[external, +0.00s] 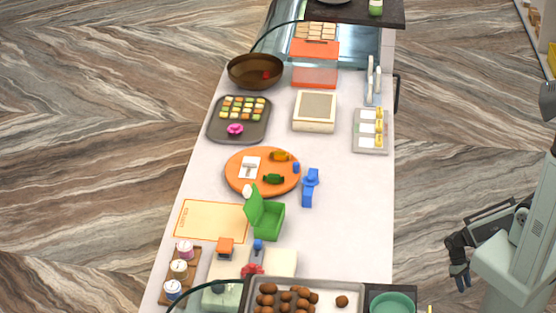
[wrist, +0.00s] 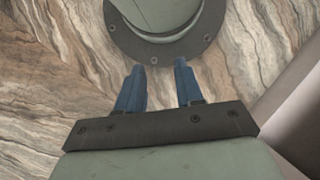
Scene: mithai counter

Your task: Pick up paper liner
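A white paper-like sheet (external: 249,167) lies on the left part of the round orange board (external: 232,177) at mid counter, with a small grey-and-white item on it. White squares (external: 367,128) also lie on the grey tray at the right; I cannot tell for sure which is the paper liner. My gripper (external: 460,281) hangs off the right side of the counter, well away from both. In the wrist view my gripper (wrist: 158,68) has its two blue fingers apart with nothing between them. No paper shows in the wrist view.
A green open box (external: 268,222) and a blue item (external: 310,187) stand near the orange board. A tray of brown balls (external: 352,287) and a teal bowl (external: 393,305) are at the front.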

